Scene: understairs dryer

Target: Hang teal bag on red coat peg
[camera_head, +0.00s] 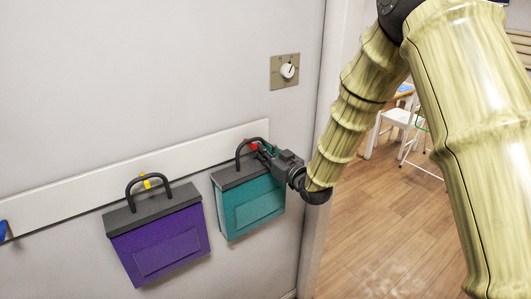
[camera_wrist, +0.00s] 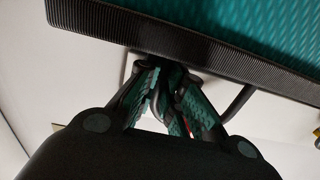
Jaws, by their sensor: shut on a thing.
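The teal bag (camera_head: 250,208), with a dark top and a black arched handle (camera_head: 238,158), is upright against the wall. Its underside-like dark edge and teal face fill the top of the wrist view (camera_wrist: 215,28). The red coat peg (camera_head: 254,146) shows just under the top of the handle arch. I cannot tell whether the handle rests on the peg. My gripper (camera_head: 267,151) reaches in from the right and is shut on the handle; its fingers (camera_wrist: 165,92) are close together in the wrist view and hide the grip point.
A purple bag (camera_head: 160,240) hangs on a yellow peg (camera_head: 147,183) to the left on the white peg rail (camera_head: 70,211). A blue peg (camera_head: 4,230) is at the far left. A dial switch (camera_head: 286,71) is above right. A door frame edge (camera_head: 318,180) is close to my arm.

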